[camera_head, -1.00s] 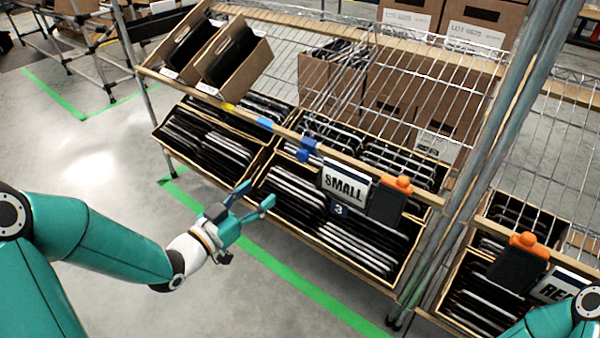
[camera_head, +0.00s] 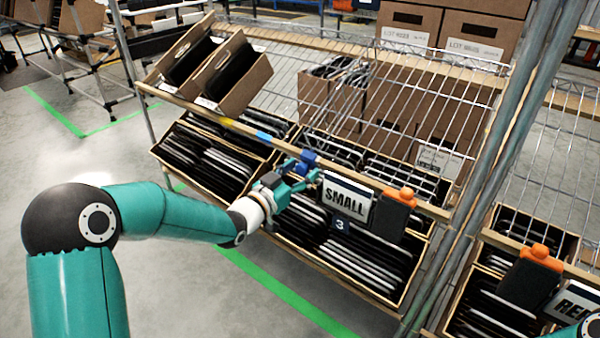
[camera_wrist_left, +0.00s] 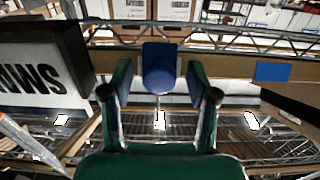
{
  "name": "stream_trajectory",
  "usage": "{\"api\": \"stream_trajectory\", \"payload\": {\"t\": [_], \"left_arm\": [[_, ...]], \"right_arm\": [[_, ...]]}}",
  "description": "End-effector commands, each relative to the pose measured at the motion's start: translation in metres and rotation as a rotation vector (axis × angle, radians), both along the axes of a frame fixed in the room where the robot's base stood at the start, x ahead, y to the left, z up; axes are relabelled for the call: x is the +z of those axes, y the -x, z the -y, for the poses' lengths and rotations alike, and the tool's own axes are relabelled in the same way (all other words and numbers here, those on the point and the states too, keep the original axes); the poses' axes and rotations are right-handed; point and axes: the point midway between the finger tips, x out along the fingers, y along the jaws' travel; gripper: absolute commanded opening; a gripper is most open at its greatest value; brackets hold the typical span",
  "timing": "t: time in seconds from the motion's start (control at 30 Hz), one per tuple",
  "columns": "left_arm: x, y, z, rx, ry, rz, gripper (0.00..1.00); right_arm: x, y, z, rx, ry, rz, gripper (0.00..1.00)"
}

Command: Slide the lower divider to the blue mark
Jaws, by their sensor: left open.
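The blue divider (camera_head: 307,158) sits on the front rail of the shelf, left of the SMALL sign (camera_head: 345,198). It also shows in the left wrist view (camera_wrist_left: 159,66), between my fingers. The blue mark (camera_head: 263,135) is a flat patch on the same rail, farther left in the head view; in the left wrist view the mark (camera_wrist_left: 272,71) lies to the right of the divider. My left gripper (camera_head: 302,170) is open at the divider, one finger on each side. In the left wrist view small gaps show beside the divider. My right gripper is out of view.
A yellow mark (camera_head: 227,121) lies on the rail beyond the blue one. Tilted cartons (camera_head: 205,162) with dark flat items stand below the rail. A black holder with an orange clip (camera_head: 399,207) is right of the sign. A metal post (camera_head: 500,150) stands at the right.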

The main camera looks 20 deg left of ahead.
Motion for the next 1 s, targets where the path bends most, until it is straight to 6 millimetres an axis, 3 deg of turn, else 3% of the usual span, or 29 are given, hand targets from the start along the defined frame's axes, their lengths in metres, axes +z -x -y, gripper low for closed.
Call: {"api": "stream_trajectory", "payload": {"t": [0.4,0.77,1.0], "left_arm": [[0.0000,-0.0092,0.0029,0.001,0.001,-0.001,0.59],[0.0000,-0.0088,0.0025,0.002,0.001,-0.001,0.01],[0.0002,-0.0097,0.0023,0.000,0.000,0.000,0.00]], "right_arm": [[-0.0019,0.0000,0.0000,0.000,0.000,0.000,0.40],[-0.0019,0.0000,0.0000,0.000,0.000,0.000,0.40],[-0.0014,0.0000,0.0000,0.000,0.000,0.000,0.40]]}}
